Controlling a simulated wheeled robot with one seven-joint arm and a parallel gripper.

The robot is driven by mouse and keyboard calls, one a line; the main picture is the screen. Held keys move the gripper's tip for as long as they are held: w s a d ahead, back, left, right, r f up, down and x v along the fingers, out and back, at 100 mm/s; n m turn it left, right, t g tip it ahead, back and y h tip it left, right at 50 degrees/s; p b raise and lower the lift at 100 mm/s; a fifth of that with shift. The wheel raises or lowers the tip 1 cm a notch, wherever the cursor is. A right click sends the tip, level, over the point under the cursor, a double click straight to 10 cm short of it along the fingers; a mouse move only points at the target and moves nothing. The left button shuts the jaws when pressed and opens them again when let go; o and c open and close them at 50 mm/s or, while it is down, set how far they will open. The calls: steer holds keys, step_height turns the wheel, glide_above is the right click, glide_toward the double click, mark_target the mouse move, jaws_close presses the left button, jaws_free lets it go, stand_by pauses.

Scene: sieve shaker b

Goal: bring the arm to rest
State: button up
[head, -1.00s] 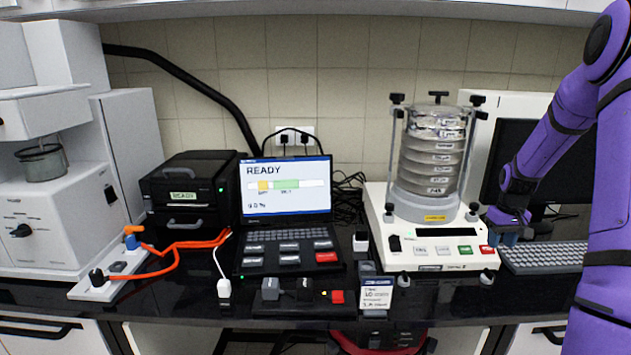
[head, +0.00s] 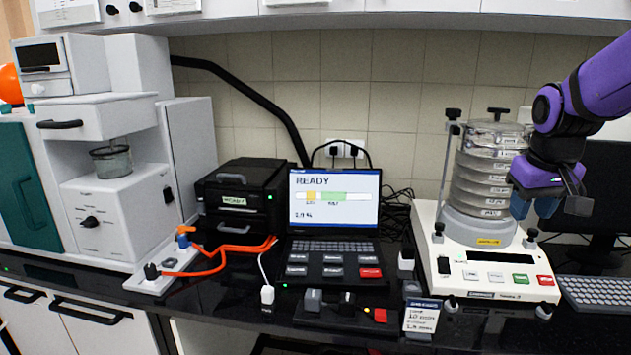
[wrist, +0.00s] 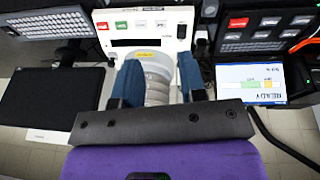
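My purple arm reaches in from the right in the head view. My gripper (head: 534,206) hangs in front of the right side of the sieve stack, above the right part of the shaker base. Its two blue fingers are apart with nothing between them, as the wrist view also shows (wrist: 160,88). The sieve stack (head: 482,185) stands upright on the white sieve shaker (head: 455,262), between clamp posts; the gripper hides part of its right side. The shaker's front has a dark display and several buttons, including a green and a red one.
A laptop (head: 335,212) showing READY stands left of the shaker, beside a black printer-like box (head: 240,198). A keyboard (head: 600,293) and dark monitor (head: 606,170) are at right. A small label stand (head: 421,318) is at the counter's front edge. Orange cables lie at left.

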steer(key=s+a+r+t, duration=0.1)
steer(key=s+a, duration=0.4)
steer(key=s, duration=0.3)
steer(key=s+a+r+n+t+y, duration=0.1)
steer(key=s+a+r, duration=0.1)
steer(key=s+a, duration=0.3)
steer(key=s, duration=0.3)
steer(key=shift+s+a+r+t, duration=0.15)
steer(key=shift+s+a+t, duration=0.15)
